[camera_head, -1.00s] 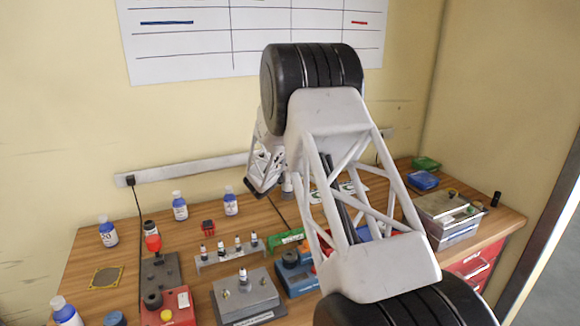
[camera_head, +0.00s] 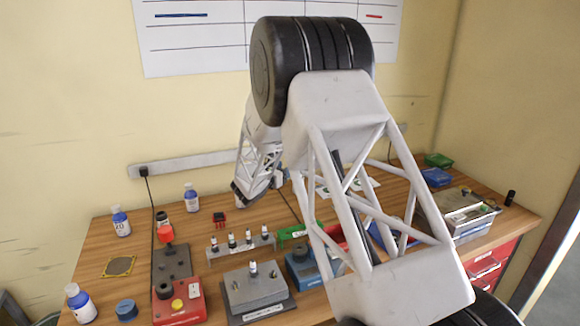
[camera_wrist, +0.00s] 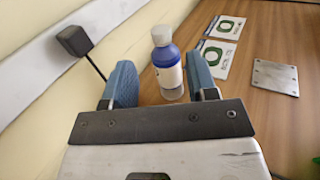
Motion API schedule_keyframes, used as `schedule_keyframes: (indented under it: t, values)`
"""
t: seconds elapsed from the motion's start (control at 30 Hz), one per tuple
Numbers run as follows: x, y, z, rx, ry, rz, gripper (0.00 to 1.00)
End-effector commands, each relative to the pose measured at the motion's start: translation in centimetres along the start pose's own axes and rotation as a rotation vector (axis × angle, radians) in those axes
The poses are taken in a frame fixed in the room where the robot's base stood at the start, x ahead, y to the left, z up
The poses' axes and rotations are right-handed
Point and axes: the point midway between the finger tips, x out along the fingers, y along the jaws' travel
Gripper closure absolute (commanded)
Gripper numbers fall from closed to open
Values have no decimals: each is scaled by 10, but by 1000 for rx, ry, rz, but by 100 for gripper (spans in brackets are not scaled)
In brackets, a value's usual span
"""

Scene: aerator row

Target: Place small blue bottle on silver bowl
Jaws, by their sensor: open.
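A small blue bottle (camera_wrist: 167,65) with a white cap and pale label stands upright on the table in the wrist view. My gripper (camera_wrist: 160,72) is open, with one blue-padded finger on each side of the bottle. The bottle is nearer the right finger; I cannot tell whether they touch. In the head view my arm hides this bottle. Other blue bottles stand at the back (camera_head: 190,198), at the left (camera_head: 121,221) and at the front left (camera_head: 80,304). I cannot make out a silver bowl in either view.
A power strip (camera_head: 200,160) runs along the wall behind the table. Printed cards (camera_wrist: 218,40) and a flat metal plate (camera_wrist: 276,77) lie right of the bottle. A vial rack (camera_head: 240,246), grey block (camera_head: 253,287) and red box (camera_head: 180,304) crowd the front.

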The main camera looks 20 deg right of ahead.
Motion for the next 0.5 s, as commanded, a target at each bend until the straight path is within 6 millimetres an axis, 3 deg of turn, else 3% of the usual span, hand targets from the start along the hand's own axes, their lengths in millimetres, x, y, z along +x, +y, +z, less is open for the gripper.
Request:
schedule_keyframes:
  t: [0.5]
  values:
    - [-10, -1, -1, -1, 0, -1, 47]
